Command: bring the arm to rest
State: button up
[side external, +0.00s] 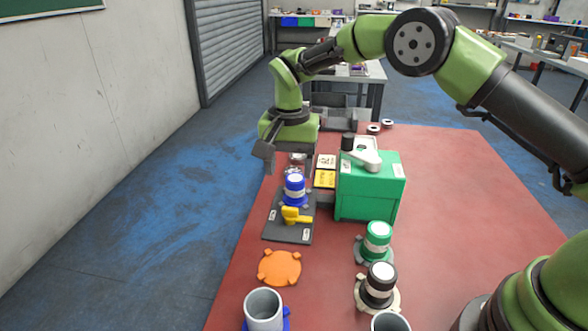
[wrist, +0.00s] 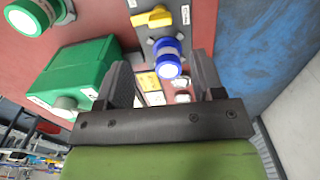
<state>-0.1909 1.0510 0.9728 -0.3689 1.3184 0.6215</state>
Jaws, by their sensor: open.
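My gripper (side external: 281,158) hangs at the far left end of the red table, above and behind a blue-and-white canister (side external: 295,188). Its two dark fingers stand apart in the wrist view (wrist: 161,66), with nothing held between them. The canister, also in the wrist view (wrist: 169,62), stands on a dark plate (side external: 274,228), behind a yellow handle (side external: 294,215). It appears beyond the fingertips, apart from them. My arm arches over the table from the right.
A green box (side external: 368,199) with a grey-and-white device on top stands right of the plate. In front are an orange disc (side external: 279,267), a green canister (side external: 377,238), a black canister (side external: 379,283) and a grey cup (side external: 264,309). The table's right side looks clear.

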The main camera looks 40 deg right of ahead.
jog(key=s+d+r+n+t+y, duration=0.1)
jog(key=s+d+r+t, duration=0.1)
jog(key=s+r, duration=0.5)
jog(key=s+d+r+n+t, duration=0.1)
jog(key=s+r, duration=0.2)
jog(key=r, duration=0.8)
jog(key=s+d+n+t+y, duration=0.1)
jog(key=s+d+n+t, duration=0.1)
jog(key=s, duration=1.5)
jog(key=shift+s+d+r+n+t, duration=0.2)
jog(key=shift+s+r+n+t, duration=0.3)
jog(key=shift+t, duration=0.6)
